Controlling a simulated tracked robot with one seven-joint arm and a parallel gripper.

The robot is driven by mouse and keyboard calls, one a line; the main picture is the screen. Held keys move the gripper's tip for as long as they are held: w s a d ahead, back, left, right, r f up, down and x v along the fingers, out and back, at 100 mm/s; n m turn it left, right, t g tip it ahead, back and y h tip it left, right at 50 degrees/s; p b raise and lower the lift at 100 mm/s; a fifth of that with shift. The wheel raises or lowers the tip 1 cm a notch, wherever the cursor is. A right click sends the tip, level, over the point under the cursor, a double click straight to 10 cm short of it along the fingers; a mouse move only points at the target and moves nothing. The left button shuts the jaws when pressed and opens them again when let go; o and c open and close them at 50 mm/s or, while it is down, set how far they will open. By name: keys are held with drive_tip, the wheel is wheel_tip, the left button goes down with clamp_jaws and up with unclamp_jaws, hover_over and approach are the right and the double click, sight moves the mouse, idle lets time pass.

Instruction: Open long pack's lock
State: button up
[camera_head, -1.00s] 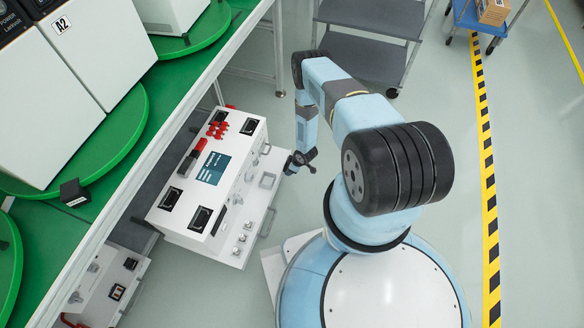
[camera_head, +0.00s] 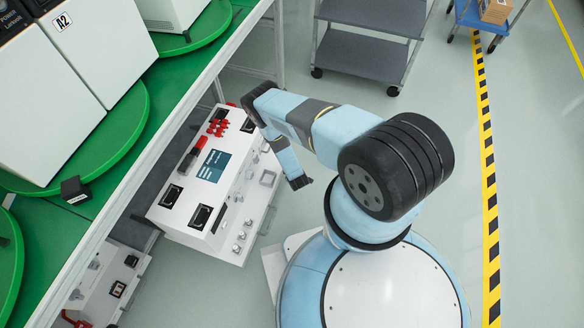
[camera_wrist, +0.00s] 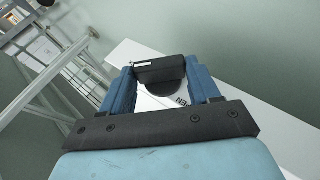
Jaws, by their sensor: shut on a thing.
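A long white pack (camera_head: 178,222) with a small screen, red parts and black sockets stands beside the green table in the head view. Knobs and handles line its right side. In the wrist view, my gripper (camera_wrist: 162,76) has its two blue fingers on either side of a black lock piece (camera_wrist: 163,70) with a rounded lower part. The gripper is shut on it. Behind it is a white surface (camera_wrist: 235,122) with partly hidden lettering ending in "EN".
The green table (camera_head: 95,212) with round green turntables and white cabinets runs along the left. Another white pack (camera_head: 92,290) sits low at the lower left. A grey shelf cart (camera_head: 365,60) stands at the back.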

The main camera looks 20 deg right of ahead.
drive_tip(key=shift+s+a+f+t+h, duration=0.35)
drive_tip(key=shift+t+h, duration=0.15)
drive_tip(key=shift+t, duration=0.3)
drive_tip(key=shift+s, duration=0.1)
drive_tip(key=o, duration=0.8)
drive_tip(key=shift+d, duration=0.1)
drive_tip(key=shift+o, duration=1.3)
drive_tip(key=shift+w, duration=0.2)
drive_tip(key=shift+r, duration=0.1)
drive_tip(key=v, duration=1.3)
drive_tip(key=shift+s, duration=0.45)
drive_tip(key=shift+c, duration=0.5)
